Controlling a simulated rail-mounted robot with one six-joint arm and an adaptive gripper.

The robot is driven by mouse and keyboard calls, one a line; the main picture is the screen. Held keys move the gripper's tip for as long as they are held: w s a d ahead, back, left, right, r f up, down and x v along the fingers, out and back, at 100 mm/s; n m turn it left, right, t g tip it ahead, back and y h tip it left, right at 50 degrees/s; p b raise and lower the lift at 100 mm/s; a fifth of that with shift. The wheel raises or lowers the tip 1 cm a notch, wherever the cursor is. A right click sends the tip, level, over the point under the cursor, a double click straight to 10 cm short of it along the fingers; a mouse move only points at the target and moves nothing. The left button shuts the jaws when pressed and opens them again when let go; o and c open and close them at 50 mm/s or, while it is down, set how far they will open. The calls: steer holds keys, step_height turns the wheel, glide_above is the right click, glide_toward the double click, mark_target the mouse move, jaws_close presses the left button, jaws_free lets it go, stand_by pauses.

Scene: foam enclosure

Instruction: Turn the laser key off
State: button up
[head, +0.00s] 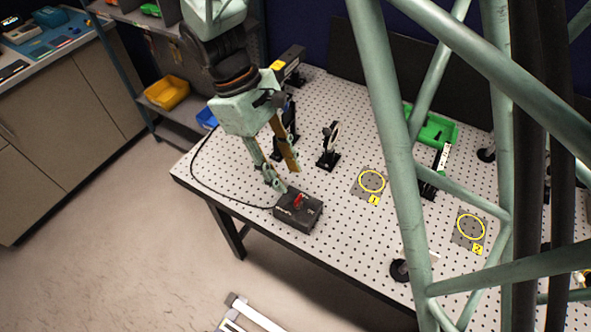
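The laser key box (299,209) is a dark box at the table's front left edge. A small red key (298,200) stands on its top. A black cable runs from the box along the table's left side. My gripper (286,178) reaches down just above and behind the box, with its two fingers apart. One finger is near the box's left rear corner and the other is higher, to the right. Nothing shows between the fingers. Whether a finger touches the box cannot be told.
The perforated table (330,243) holds a black optic mount (328,147), a laser unit (290,64), yellow-ringed pads marked 1 (371,183) and 2 (470,228), and a green tray (433,129). A black round part (399,270) lies near the front edge. Green frame bars cross the right side.

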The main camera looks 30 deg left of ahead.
steer(key=shift+v, duration=1.95)
steer(key=shift+f, duration=0.15)
